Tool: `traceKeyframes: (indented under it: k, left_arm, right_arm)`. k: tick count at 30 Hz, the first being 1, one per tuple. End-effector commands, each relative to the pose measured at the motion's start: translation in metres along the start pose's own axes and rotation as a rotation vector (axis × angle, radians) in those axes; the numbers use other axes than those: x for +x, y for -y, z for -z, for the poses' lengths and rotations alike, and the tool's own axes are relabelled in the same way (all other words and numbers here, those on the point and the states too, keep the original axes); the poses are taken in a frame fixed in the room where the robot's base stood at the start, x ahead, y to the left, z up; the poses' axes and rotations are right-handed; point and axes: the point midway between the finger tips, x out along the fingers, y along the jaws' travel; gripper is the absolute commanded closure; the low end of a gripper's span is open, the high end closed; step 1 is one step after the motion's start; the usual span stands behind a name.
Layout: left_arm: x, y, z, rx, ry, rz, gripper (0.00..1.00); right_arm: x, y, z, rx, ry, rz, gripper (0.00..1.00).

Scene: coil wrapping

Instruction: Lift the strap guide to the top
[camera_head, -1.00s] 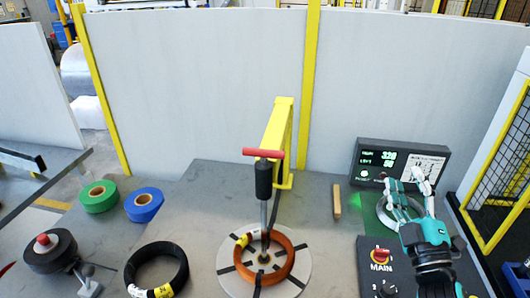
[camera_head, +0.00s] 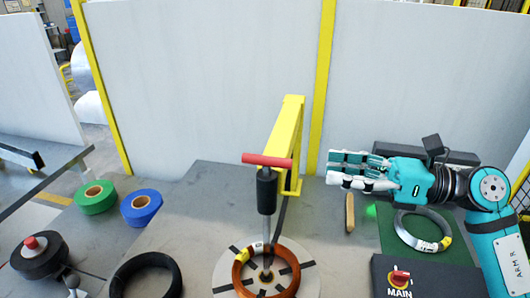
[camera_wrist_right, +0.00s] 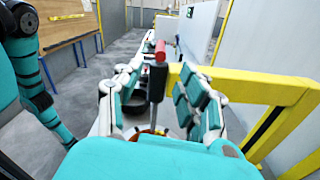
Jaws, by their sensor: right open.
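What appears to be the strap guide is an upright rod with a black sleeve (camera_head: 266,190) and a red crossbar handle (camera_head: 267,160). It stands in the middle of the copper-orange coil (camera_head: 240,280), low beside the yellow post. My right gripper (camera_head: 334,171) is open and empty, pointing left, to the right of the handle and apart from it. In the right wrist view the red handle (camera_wrist_right: 160,50) and dark sleeve (camera_wrist_right: 157,84) show beyond and between the open fingers (camera_wrist_right: 155,100). My left gripper is out of view.
The yellow bracket (camera_head: 288,135) stands just behind the handle. A silver coil (camera_head: 408,232) lies at right by the MAIN control box (camera_head: 385,265). A black coil (camera_head: 125,275), green roll (camera_head: 95,197) and blue roll (camera_head: 140,207) lie at left.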

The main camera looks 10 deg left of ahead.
Motion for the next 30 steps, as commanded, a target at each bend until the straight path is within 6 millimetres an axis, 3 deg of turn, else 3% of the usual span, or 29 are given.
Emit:
traceKeyframes:
  k: [9, 15, 21, 30]
  left_arm:
    - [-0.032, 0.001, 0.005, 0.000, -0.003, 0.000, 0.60]
    - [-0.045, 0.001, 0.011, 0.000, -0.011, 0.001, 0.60]
    - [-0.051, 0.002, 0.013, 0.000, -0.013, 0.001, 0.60]
    - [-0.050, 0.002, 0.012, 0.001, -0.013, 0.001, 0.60]
  right_arm:
    - [0.072, -0.003, -0.006, 0.003, 0.004, -0.005, 0.60]
    - [0.108, -0.002, -0.004, 0.004, 0.003, -0.003, 0.60]
    - [0.126, -0.001, -0.002, 0.002, 0.003, -0.001, 0.60]
    - [0.129, 0.000, 0.000, 0.001, 0.002, 0.000, 0.60]
